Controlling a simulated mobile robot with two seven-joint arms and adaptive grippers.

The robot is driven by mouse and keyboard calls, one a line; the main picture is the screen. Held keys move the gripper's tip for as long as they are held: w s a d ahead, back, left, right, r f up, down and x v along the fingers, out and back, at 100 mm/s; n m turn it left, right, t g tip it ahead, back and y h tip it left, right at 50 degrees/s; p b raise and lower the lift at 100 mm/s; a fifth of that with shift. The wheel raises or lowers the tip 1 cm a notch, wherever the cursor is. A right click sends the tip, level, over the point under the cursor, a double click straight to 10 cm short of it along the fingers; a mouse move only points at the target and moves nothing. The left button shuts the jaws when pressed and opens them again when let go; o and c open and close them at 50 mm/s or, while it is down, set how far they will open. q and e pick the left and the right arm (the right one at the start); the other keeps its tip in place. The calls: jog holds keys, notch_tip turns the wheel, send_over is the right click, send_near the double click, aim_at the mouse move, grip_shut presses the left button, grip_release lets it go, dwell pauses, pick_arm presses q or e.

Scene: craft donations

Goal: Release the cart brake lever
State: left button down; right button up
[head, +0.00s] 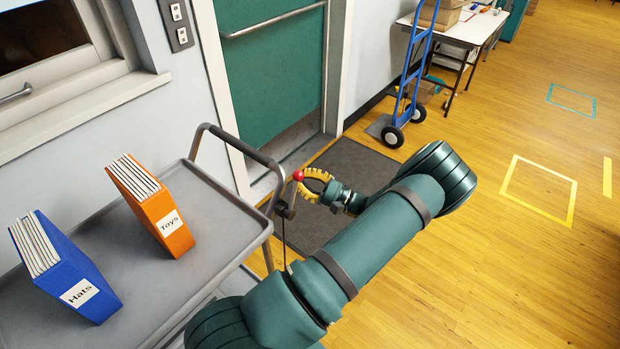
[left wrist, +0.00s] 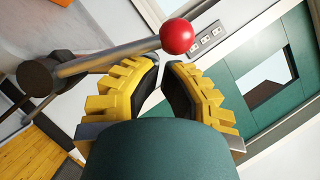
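The cart (head: 215,215) is grey with a tubular push handle (head: 240,148). Its brake lever (head: 290,195) is a thin metal rod with a red ball knob (head: 298,175), mounted at the cart's corner near the handle. My left gripper (head: 305,182), with yellow ribbed fingers, is right beside the knob. In the left wrist view the lever rod (left wrist: 110,60) and red knob (left wrist: 178,36) cross just past the fingertips. The fingers (left wrist: 163,66) are drawn together, only a narrow gap between them, and nothing is held. Whether they touch the rod is unclear. My right gripper is not in view.
An orange "Toys" binder (head: 150,205) and a blue "Hats" binder (head: 65,265) stand on the cart top. A green door (head: 270,75) and dark mat (head: 345,170) lie beyond. A blue hand truck (head: 410,90) stands near a table. Wooden floor at right is clear.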

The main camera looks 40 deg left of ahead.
aim_at(297, 182)
pick_arm(q)
jog(key=shift+s+d+r+n+g+h+p, duration=0.1)
jog(key=shift+s+r+n+g+h+p, duration=0.5)
jog(key=shift+n, duration=0.6)
jog(key=s+n, duration=0.1)
jog(key=s+n+h, duration=0.1)
jog(key=shift+s+d+r+n+p, duration=0.1)
jog(key=shift+r+n+p, duration=0.25)
jog(key=shift+r+n, duration=0.05)
jog(key=shift+s+r+n+h, duration=0.1)
jog(key=shift+s+n+h, duration=0.2)
jog(key=shift+s+n, duration=0.3)
jog(key=shift+s+d+p, duration=0.15)
jog(key=shift+s+p, duration=0.35)
jog(key=shift+p, duration=0.05)
